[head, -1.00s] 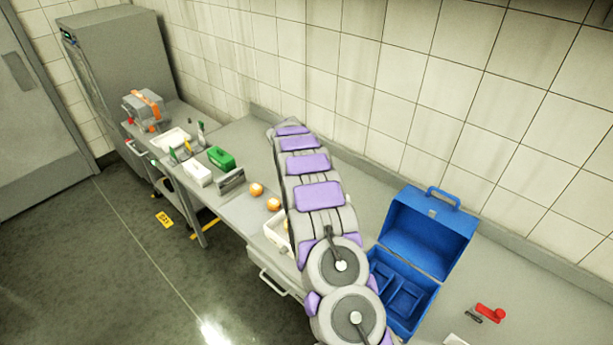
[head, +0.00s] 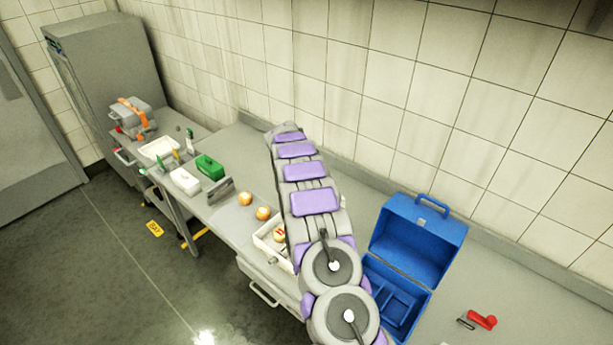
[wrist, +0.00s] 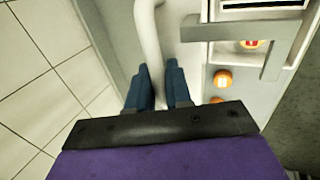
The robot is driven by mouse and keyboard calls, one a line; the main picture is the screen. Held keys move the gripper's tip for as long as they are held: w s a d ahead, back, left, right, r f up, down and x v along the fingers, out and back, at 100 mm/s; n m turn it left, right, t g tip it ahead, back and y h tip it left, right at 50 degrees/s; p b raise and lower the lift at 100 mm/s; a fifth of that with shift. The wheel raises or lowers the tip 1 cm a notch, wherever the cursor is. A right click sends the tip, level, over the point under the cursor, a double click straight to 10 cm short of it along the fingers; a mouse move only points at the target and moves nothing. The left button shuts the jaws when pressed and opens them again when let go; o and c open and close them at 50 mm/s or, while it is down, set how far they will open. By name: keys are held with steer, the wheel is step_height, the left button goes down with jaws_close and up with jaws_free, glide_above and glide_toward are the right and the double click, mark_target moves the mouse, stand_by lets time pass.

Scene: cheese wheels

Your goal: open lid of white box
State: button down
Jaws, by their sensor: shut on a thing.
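My gripper (wrist: 158,88) is in the wrist view, its two dark blue fingers close together around a thick white curved bar (wrist: 150,38). What the bar is fixed to is not clear. In the head view my grey and purple arm reaches along the table and hides its own end and whatever is right behind it. A small white box (head: 185,181) stands on the table left of my arm, apart from it, beside a green box (head: 209,167). I cannot tell whether the bar belongs to a white box.
A white tray (head: 268,243) holding a round red-marked item is beside my arm. Two orange balls (head: 263,213) lie near it. A blue box (head: 418,235) stands open at right, near a red object (head: 482,320). The tiled wall (head: 450,100) runs behind the table.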

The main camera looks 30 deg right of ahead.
steer(key=c, duration=1.3)
jaws_free()
steer(key=shift+s, duration=0.1)
steer(key=shift+o, duration=0.4)
steer(key=shift+d, duration=0.1)
steer(key=b+v, duration=0.2)
steer(key=v, duration=1.5)
steer(key=shift+b, duration=0.35)
steer(key=s+a+f+m+g+y+b, duration=0.1)
steer(key=s+a+b, duration=0.35)
steer(key=s, duration=0.35)
steer(key=s+a+f+y+b, duration=0.1)
steer(key=s+a+b, duration=0.2)
steer(key=s+a, duration=0.35)
steer(key=s+a+f+m+g+b, duration=0.1)
steer(key=s+a+f+b, duration=0.15)
steer(key=s, duration=0.65)
steer(key=s+a+f+y+b, duration=0.1)
steer(key=s+a+f+b, duration=0.2)
steer(key=s, duration=0.6)
steer(key=s+a+f+m+g+b, duration=0.1)
steer(key=s+a+f+b, duration=0.2)
steer(key=s+f, duration=0.3)
steer(key=s+a+f+m+y+b, duration=0.1)
steer(key=s+a+f+b, duration=0.3)
steer(key=s, duration=1)
steer(key=shift+s+f+g+y, duration=0.15)
steer(key=shift+f+g+y, duration=0.1)
steer(key=shift+g+y, duration=0.05)
